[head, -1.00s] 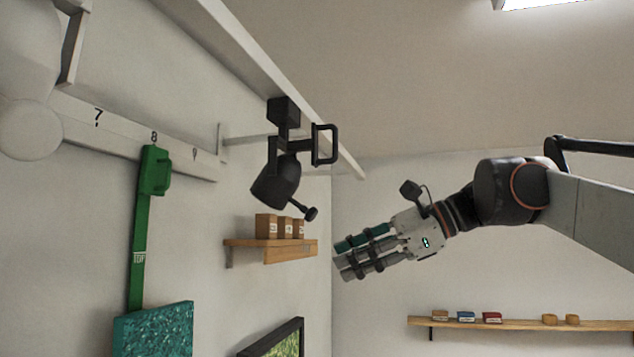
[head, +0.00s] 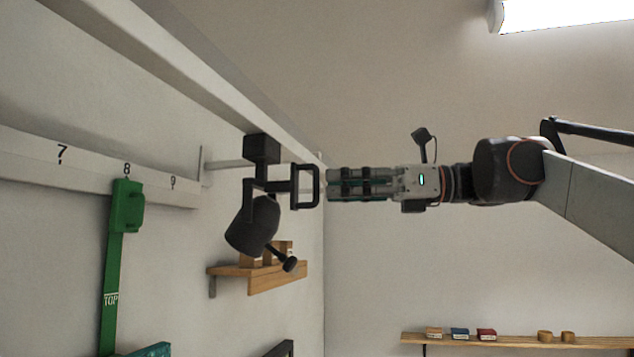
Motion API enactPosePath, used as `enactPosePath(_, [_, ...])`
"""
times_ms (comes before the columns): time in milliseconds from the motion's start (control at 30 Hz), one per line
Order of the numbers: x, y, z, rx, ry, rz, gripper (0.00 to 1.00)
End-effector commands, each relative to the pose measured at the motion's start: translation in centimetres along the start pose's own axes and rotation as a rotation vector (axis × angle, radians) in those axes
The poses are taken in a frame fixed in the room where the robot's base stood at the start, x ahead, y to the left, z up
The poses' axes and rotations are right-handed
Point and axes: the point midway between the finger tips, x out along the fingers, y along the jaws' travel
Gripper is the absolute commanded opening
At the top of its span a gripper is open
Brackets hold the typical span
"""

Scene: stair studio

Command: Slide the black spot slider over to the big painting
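The black spot slider hangs from the white overhead rail (head: 215,62). It has a block (head: 262,149) at the rail, a tilted lamp head (head: 252,226) below, and a square loop handle (head: 306,203) on its right. My gripper (head: 328,185) is level just right of the handle, its fingers pointing left at it. A narrow gap seems to lie between fingertips and handle. The fingers lie close together in this view, and their opening is unclear. Only the top edges of a teal picture (head: 152,350) and a black-framed picture (head: 281,349) show at the bottom; which is the big painting is unclear.
A numbered white wall strip (head: 85,163) carries a green hanger (head: 125,215) near 8. A wooden shelf (head: 277,277) with boxes is behind the lamp. Another shelf (head: 520,342) with small items is lower right. A ceiling light (head: 565,12) is upper right.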

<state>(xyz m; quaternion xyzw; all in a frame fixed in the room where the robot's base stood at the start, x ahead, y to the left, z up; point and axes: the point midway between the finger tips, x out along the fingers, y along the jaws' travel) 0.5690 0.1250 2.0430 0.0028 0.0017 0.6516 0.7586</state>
Motion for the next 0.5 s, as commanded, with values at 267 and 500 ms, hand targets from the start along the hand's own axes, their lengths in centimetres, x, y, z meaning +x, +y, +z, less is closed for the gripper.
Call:
enactPosePath(267, [4.0,0.0,0.1,-0.001,0.0,0.001,0.29])
enactPosePath(500, [4.8,0.0,0.0,-0.001,0.0,0.0,0.29])
